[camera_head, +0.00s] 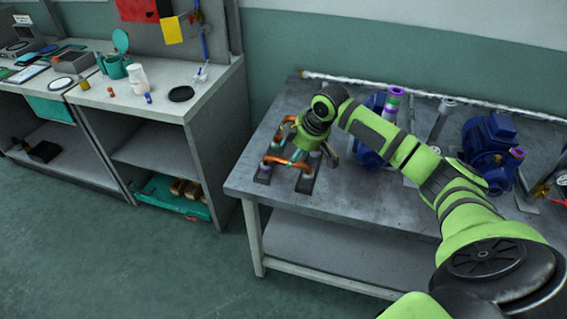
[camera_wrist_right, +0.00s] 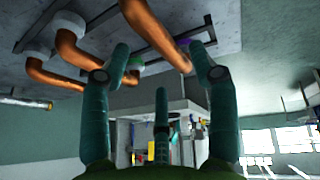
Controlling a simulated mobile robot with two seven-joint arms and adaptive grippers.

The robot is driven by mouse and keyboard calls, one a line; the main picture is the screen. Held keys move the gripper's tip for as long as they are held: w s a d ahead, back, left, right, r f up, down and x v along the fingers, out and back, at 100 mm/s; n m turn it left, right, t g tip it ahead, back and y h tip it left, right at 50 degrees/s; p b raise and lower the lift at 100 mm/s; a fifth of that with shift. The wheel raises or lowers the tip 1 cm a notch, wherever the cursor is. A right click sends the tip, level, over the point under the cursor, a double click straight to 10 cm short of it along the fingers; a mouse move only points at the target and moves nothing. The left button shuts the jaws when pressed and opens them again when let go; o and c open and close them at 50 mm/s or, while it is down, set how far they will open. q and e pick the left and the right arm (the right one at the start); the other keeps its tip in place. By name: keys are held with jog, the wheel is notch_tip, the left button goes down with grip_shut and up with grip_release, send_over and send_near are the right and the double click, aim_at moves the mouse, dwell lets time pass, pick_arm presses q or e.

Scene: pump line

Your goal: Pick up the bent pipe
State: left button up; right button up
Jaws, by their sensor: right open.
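Copper-coloured bent pipes (camera_head: 273,159) with pale end collars stand on dark strips at the left end of the metal workbench. My right gripper (camera_head: 309,150) is over this group, pointing down, and partly hides it. In the right wrist view, one copper bent pipe (camera_wrist_right: 154,36) passes across the space between the open teal fingers of the right gripper (camera_wrist_right: 162,58). I cannot tell whether the fingers touch it. Another bent pipe (camera_wrist_right: 75,50) with white collars lies to the left of the fingers. My left gripper is not in view.
The grey workbench (camera_head: 340,205) has a bare front area. Blue pumps (camera_head: 490,140) stand to the right, behind my right arm. A second bench (camera_head: 180,108) at the left holds a green can (camera_head: 115,67), a white bottle (camera_head: 138,79) and small parts.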

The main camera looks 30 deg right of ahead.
aim_at(288, 160)
jog(key=x, duration=0.4)
jog(key=shift+w+a+f, duration=0.15)
jog(key=shift+a+f, duration=0.05)
jog(key=shift+f, duration=0.2)
jog(key=shift+f+p, duration=0.3)
jog(key=shift+p, duration=0.15)
grip_shut()
